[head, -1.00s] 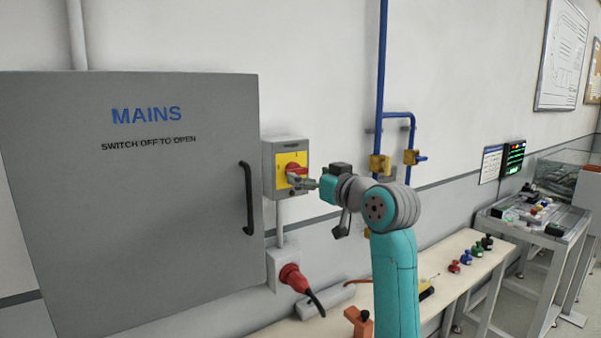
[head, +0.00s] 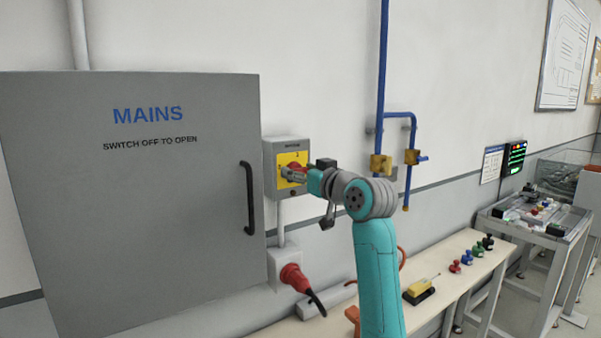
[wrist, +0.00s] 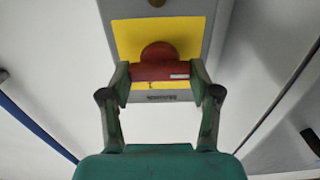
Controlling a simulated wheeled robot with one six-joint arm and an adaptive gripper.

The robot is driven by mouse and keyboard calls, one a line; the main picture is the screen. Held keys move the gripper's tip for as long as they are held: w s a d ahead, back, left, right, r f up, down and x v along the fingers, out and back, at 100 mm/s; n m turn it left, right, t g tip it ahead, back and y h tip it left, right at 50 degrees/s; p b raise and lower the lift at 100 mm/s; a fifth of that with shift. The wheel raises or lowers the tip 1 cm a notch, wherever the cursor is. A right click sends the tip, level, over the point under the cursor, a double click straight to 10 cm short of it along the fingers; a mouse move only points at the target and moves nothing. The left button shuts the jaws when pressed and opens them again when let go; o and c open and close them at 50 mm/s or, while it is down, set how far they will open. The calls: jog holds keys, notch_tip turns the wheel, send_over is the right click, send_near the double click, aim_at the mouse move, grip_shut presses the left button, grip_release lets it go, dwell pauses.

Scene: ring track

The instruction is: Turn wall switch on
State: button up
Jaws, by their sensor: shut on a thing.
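The wall switch (head: 292,149) is a grey box with a yellow plate and a red knob, on the wall right of the mains cabinet. In the wrist view the red knob (wrist: 158,70) shows in front of the yellow plate (wrist: 190,35), its bar lying across the picture with a small white mark at its right end. My gripper (head: 290,174) is at the knob; in the wrist view its two fingers (wrist: 160,76) are shut on the two ends of the bar. In the head view my gripper partly hides the knob.
The grey mains cabinet (head: 130,220) with a black handle (head: 248,198) stands close at the left. A red plug (head: 294,277) is below the switch. Blue pipes with brass valves (head: 380,165) run at the right. A bench (head: 455,283) with small items stands below.

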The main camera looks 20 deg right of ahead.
jog(key=shift+m, duration=0.3)
jog(key=m, duration=0.3)
jog(key=shift+d+m, duration=0.1)
jog(key=shift+m, duration=0.3)
jog(key=shift+w+d+f+m, duration=0.1)
jog(key=shift+f+m, duration=0.05)
jog(key=shift+m, duration=3.2)
jog(key=shift+f+m, duration=0.15)
jog(key=shift+m, duration=3.2)
jog(key=o, duration=1.2)
jog(key=shift+c, duration=0.2)
